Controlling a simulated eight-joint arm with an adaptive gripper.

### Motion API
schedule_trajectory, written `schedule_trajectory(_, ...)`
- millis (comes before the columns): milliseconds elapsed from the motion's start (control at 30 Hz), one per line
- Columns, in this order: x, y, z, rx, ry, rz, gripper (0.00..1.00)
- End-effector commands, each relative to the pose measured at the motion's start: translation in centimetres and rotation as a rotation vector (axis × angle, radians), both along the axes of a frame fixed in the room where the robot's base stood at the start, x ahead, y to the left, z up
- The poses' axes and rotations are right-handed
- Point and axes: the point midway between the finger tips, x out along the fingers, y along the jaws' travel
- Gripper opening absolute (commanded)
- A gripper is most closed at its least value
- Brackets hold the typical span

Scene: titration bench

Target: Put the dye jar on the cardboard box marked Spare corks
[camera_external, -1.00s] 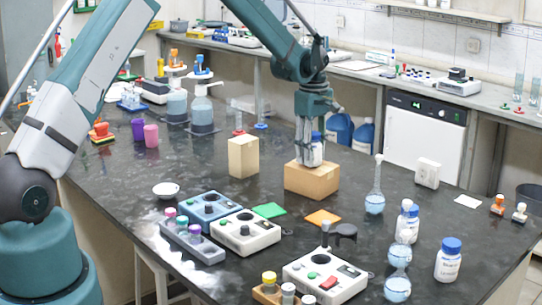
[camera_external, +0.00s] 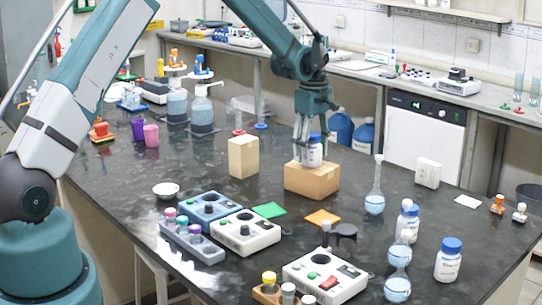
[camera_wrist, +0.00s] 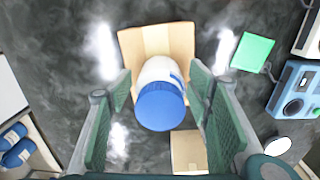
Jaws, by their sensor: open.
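The dye jar (camera_external: 315,152) is a white jar with a blue lid. It stands upright on top of a cardboard box (camera_external: 312,182); no marking on the box is readable. In the wrist view the jar's blue lid (camera_wrist: 160,106) lies between my fingers, with the box (camera_wrist: 138,42) under it. My gripper (camera_external: 303,152) is open, its fingers apart from the jar on both sides in the wrist view. In the external view the fingers hang beside the jar, just above the box top.
A taller cardboard block (camera_external: 243,157) stands left of the box. A green pad (camera_external: 269,210) and an orange pad (camera_external: 323,217) lie in front. A round flask (camera_external: 375,203) and a white block (camera_external: 428,173) stand to the right.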

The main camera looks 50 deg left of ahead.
Motion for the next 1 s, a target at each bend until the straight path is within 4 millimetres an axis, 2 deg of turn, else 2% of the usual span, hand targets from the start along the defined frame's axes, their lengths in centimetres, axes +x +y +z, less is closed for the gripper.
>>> schedule_trajectory(633, -0.1, 0.0, 9.4, 0.0, 0.001, 0.001, 0.5)
schedule_trajectory(800, -0.1, 0.0, 10.8, 0.001, 0.001, 0.001, 0.5)
schedule_trajectory(1000, -0.1, 0.0, 11.4, 0.001, 0.001, 0.001, 0.5)
